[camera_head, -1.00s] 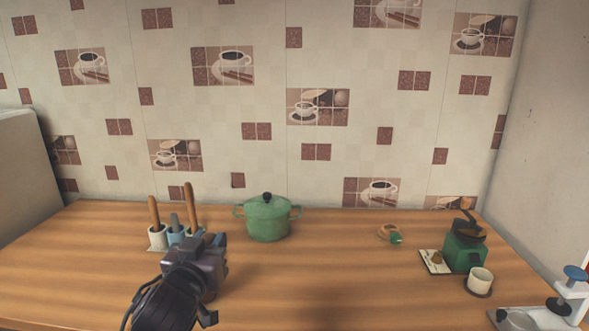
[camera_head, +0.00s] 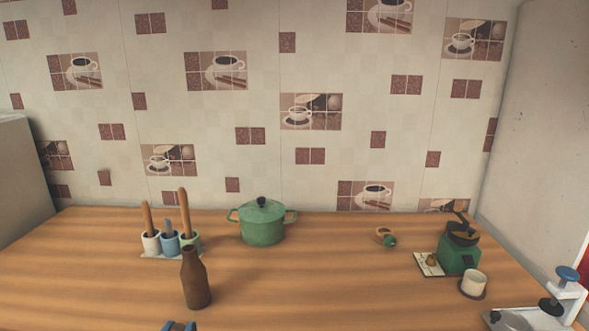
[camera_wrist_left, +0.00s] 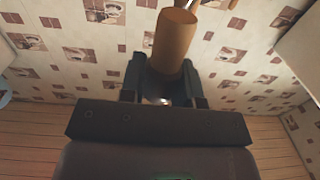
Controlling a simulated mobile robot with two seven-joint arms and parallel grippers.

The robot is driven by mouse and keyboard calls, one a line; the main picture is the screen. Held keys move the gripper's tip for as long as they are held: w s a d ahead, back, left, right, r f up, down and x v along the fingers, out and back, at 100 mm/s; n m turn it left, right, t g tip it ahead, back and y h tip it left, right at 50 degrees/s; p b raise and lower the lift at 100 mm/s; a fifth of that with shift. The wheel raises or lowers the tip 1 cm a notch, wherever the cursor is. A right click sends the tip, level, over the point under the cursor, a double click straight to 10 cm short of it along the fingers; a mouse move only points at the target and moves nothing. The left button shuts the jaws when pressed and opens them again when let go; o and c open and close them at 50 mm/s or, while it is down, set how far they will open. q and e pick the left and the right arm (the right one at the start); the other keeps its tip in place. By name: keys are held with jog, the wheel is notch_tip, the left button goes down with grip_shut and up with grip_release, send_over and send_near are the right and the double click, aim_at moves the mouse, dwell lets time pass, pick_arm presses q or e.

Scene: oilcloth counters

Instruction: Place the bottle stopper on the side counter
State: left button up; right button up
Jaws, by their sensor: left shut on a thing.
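My left gripper (camera_head: 180,326) barely shows at the bottom edge of the head view. My right gripper is not in view. I cannot tell a separate side counter in these frames.
A holder with several cups and wooden handles (camera_head: 151,243) stands behind the bottle, beside a green pot (camera_head: 262,225). A green grinder (camera_head: 458,255), a white cup (camera_head: 473,282) and a metal stand (camera_head: 565,300) are at the right. The counter's middle front is clear.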

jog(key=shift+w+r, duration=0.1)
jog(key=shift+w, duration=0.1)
pick_arm(q)
jog(key=shift+w+r, duration=0.1)
jog(key=shift+r, duration=0.15)
jog(key=w+d+r+h, duration=0.1)
jog(key=w+d+r, duration=0.1)
jog(key=w+r, duration=0.35)
jog(key=w+d+r, duration=0.2)
jog(key=r, duration=0.6)
jog(key=shift+m, duration=0.3)
jog(key=shift+w+a+f+b, duration=0.15)
jog(key=shift+f+b, duration=0.45)
jog(key=shift+f, duration=2.9)
jog(key=shift+w+d+f+b, duration=0.15)
jog(key=shift+f+b, duration=0.45)
jog(key=shift+f, duration=2.95)
jog(key=shift+w+a+f+b, duration=0.2)
jog(key=shift+f+b, duration=0.4)
jog(key=shift+f, duration=2.9)
jog(key=shift+d+f, duration=0.1)
jog(key=shift+f, duration=0.3)
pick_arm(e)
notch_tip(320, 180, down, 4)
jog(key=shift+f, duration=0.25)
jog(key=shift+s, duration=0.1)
